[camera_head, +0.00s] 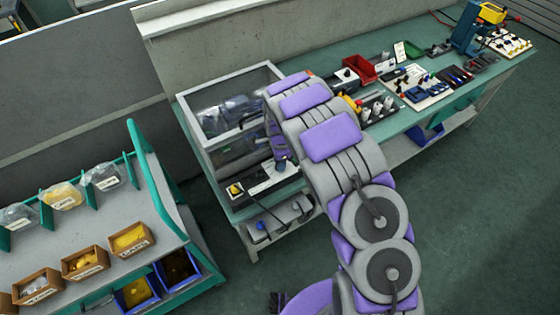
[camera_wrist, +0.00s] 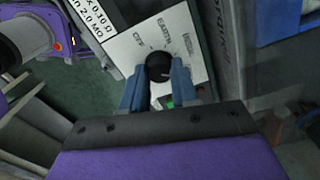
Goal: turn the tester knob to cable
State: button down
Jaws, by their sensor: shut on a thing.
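The tester's pale panel (camera_wrist: 128,48) fills the upper middle of the wrist view, with a round black tester knob (camera_wrist: 158,66) on it. A green spot (camera_wrist: 170,102) shows on the panel between the fingers. In the head view my arm hides the knob.
A clear-walled cabinet (camera_head: 205,152) stands beside my arm at the bench's left end. The green bench (camera_head: 408,130) runs right, with a red bin (camera_head: 360,68) and several parts boards. A rack with bins (camera_head: 130,240) stands at left. The floor at right is clear.

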jog(key=shift+a, duration=0.1)
dwell(0.4)
jog(key=c, duration=1.3)
grip_release()
jog(key=o, duration=0.4)
jog(key=shift+a, duration=0.15)
jog(key=shift+o, duration=0.2)
jog(key=shift+r, duration=0.3)
notch_tip(320, 180, up, 17)
jog(key=p, duration=0.2)
jog(key=shift+f, duration=0.15)
